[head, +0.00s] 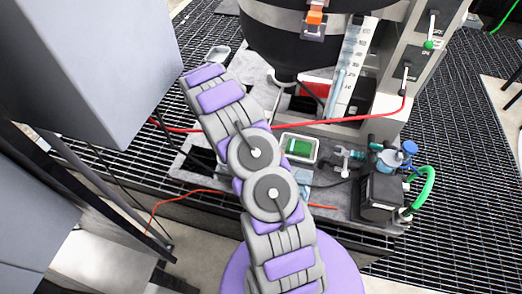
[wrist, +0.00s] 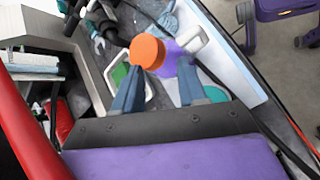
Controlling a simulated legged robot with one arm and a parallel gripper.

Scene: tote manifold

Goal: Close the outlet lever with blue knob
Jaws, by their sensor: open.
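In the head view, a blue round knob or cap (head: 410,147) sits on top of a pale blue valve fitting (head: 390,159) at the right end of the tray-like base. I cannot tell whether it is the outlet lever's knob, and its lever is too small to make out. In the wrist view, my gripper (wrist: 160,70) is open, its two blue-grey fingers apart. An orange round knob (wrist: 147,52) shows close to the fingertips; I cannot tell if it touches them. No blue knob is clear in the wrist view. My gripper is not clearly visible in the head view.
A dark tank (head: 300,45) stands at the back beside a grey panel with a green-tipped switch (head: 429,44). A red hose (head: 330,121) crosses the base. A black box (head: 381,194) and green hose (head: 426,186) are at right. A large grey cabinet (head: 85,65) stands left.

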